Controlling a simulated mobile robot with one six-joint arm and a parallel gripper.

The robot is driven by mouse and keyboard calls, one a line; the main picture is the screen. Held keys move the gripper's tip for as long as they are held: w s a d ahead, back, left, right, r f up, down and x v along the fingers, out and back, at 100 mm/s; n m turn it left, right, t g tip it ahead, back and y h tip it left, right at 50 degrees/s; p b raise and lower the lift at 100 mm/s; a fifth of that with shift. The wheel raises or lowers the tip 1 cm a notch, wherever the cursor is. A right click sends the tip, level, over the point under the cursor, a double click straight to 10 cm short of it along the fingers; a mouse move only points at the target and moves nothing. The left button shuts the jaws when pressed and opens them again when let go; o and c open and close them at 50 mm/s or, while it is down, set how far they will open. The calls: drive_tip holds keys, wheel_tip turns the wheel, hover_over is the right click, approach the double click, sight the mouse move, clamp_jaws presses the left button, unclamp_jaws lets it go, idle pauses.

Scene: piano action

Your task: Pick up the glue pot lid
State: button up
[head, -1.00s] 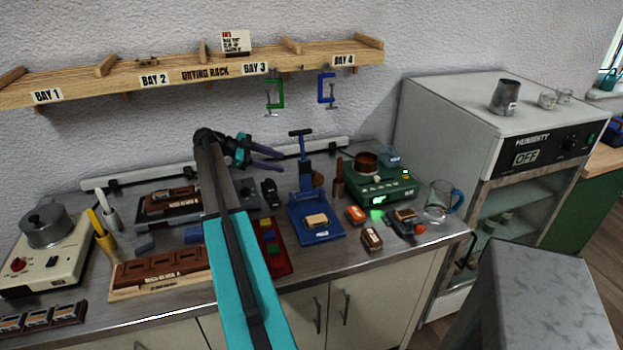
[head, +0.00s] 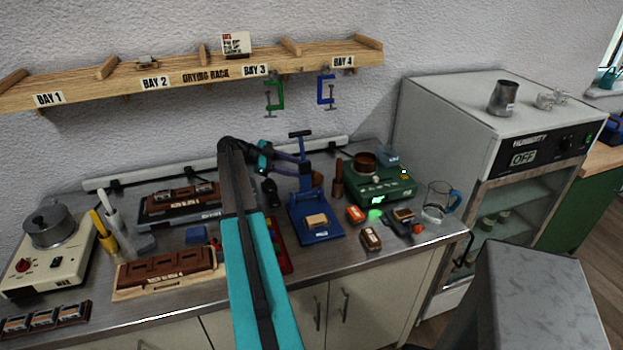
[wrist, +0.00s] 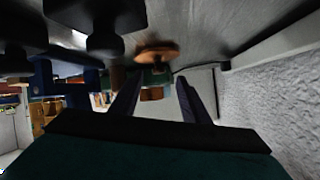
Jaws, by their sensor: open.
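A grey metal pot (head: 52,235) stands on a cream heater at the far left of the bench; it looks like the glue pot. In the wrist view my gripper (wrist: 155,90) is open, with nothing seen between the fingers.
A blue press (head: 318,228) stands close to my gripper, with a green scale (head: 385,190) carrying a copper-brown dish to its right. A glass jug (head: 436,205) is near the right edge. The drying rack (head: 205,76) hangs above, with green and blue clamps below it.

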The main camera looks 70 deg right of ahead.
drive_tip(key=shift+s, duration=0.1)
drive_tip(key=shift+p+x, duration=1.05)
drive_tip(key=shift+x, duration=0.2)
drive_tip(key=shift+p+x, duration=0.4)
drive_tip(key=shift+x, duration=0.9)
drive_tip(key=shift+s+a+r, duration=0.1)
clamp_jaws()
